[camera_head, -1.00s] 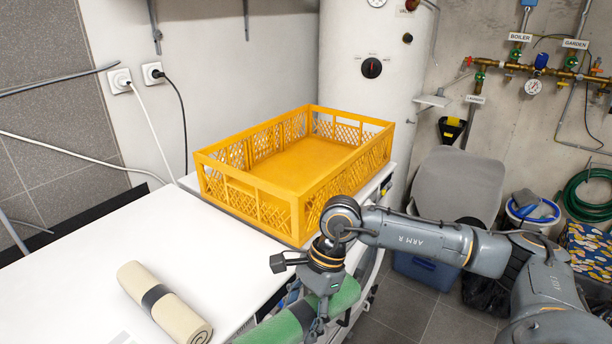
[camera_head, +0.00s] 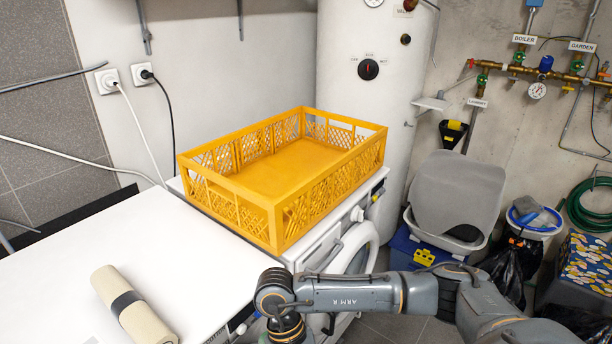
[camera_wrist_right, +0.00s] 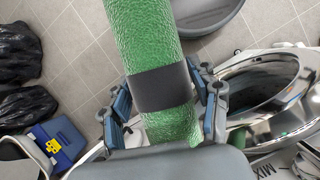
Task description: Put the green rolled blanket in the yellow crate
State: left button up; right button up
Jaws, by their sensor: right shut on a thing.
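The green rolled blanket (camera_wrist_right: 145,45) with a dark band shows in the right wrist view. My right gripper (camera_wrist_right: 160,100) is shut on it around the band, with a finger on each side. In the head view my right wrist is at the bottom edge, and the gripper and green blanket are out of the picture. The yellow crate (camera_head: 230,211) stands on the washing machine and looks empty. My left gripper is in neither current view.
A beige rolled blanket (camera_head: 146,322) with a dark band lies on the white top (camera_head: 190,260) at left. The washing machine (camera_head: 320,247) has its round door on the front. A water heater (camera_head: 368,110) stands behind the crate. Bins and black bags are at right.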

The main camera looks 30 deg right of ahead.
aim_at(311, 167)
jog(key=i+l, duration=0.15)
jog(key=l, duration=0.7)
jog(key=i+l+u, duration=0.15)
jog(key=l, duration=1.6)
jog(key=i+u, duration=0.05)
